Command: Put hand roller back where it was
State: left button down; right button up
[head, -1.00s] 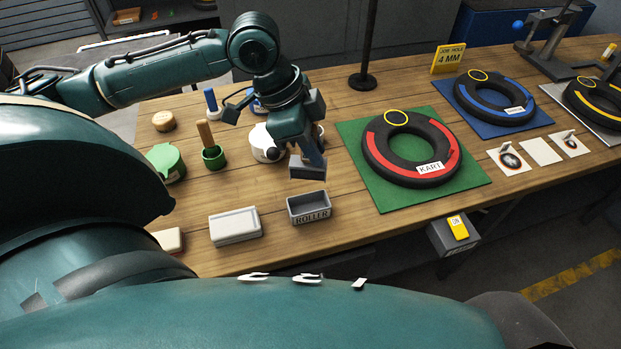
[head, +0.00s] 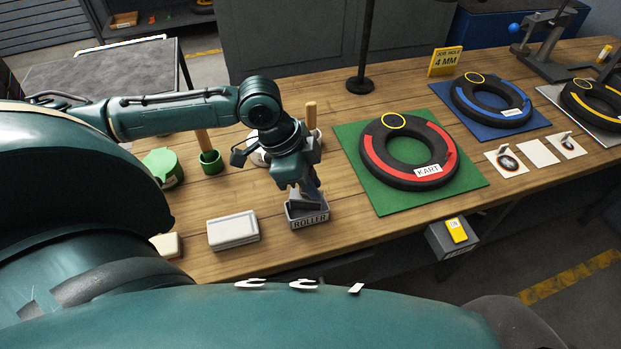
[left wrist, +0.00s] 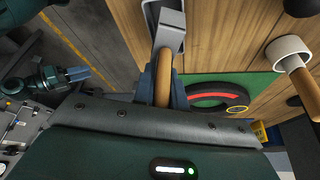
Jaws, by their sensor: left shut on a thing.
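My left gripper (head: 304,188) is just over the small grey tray marked ROLLER (head: 309,222), near the table's front edge. It is shut on the hand roller, whose wooden handle (left wrist: 163,78) shows between the fingers in the left wrist view. The grey tray (left wrist: 170,28) is right beyond the handle there. The roller's head is mostly hidden, and I cannot tell whether it touches the tray's floor. My right gripper (left wrist: 77,74) shows at the left of the left wrist view, away from the table; its jaw opening is unclear.
A white box (head: 233,230) lies left of the tray. A green cup (head: 211,162) and a green pot (head: 163,166) stand further back. A tyre marked KART (head: 408,151) lies on a green mat (head: 365,191) to the right. Bare wood lies between tray and mat.

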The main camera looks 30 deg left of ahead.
pick_arm(q)
jog(key=shift+f, duration=0.15)
jog(key=c, duration=1.4)
grip_release()
jog(key=shift+c, duration=0.2)
jog(key=v, duration=1.2)
jog(key=shift+r, duration=0.35)
jog(key=shift+s, duration=0.1)
